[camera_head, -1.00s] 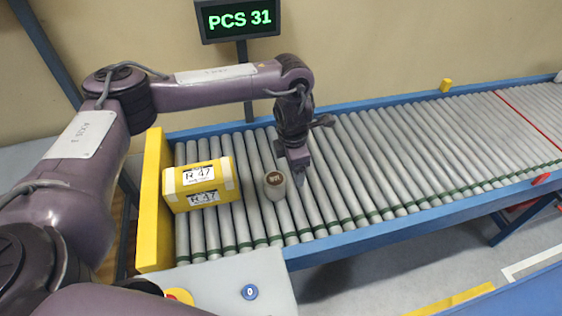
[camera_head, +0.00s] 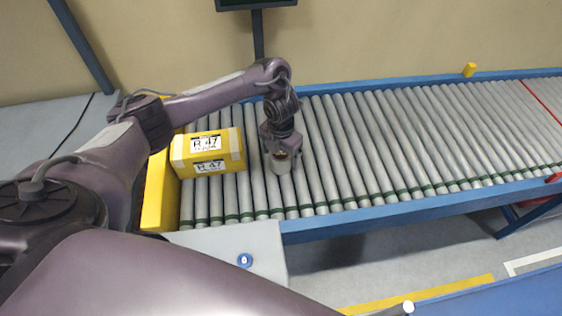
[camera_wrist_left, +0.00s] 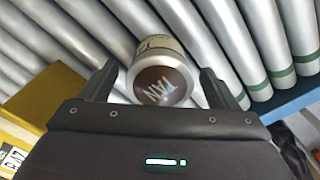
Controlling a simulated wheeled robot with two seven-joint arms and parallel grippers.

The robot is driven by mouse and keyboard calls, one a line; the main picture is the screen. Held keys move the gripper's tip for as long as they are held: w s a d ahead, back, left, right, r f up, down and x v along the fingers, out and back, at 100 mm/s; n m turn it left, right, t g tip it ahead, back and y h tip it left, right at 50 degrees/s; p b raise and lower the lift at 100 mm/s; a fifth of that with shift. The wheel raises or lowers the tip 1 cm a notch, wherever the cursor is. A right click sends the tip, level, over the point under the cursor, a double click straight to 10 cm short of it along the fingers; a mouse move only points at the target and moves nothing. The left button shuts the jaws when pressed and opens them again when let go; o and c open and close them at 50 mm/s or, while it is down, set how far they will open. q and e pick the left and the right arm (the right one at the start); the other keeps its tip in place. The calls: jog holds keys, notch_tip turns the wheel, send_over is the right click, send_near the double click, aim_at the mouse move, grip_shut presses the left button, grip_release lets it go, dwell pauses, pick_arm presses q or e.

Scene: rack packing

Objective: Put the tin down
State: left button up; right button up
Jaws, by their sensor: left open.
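The tin (camera_head: 281,163) is a small pale can with a brown top, standing on the conveyor rollers to the right of the yellow box. My left gripper (camera_head: 280,152) is at the tin from above. In the left wrist view the left gripper (camera_wrist_left: 158,88) is open, with one finger on each side of the tin and a visible gap at the right finger. My right gripper is not in view.
A yellow box (camera_head: 232,146) labelled R 47 stands on the rollers left of the tin. A yellow end stop (camera_head: 153,197) closes the conveyor's left end. The rollers (camera_head: 400,140) to the right are clear. A blue rail (camera_head: 400,212) runs along the near edge.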

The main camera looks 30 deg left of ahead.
pick_arm(q)
jog(key=shift+c, duration=0.3)
jog(key=c, duration=1.1)
jog(key=shift+c, duration=0.2)
jog(key=shift+r, duration=0.15)
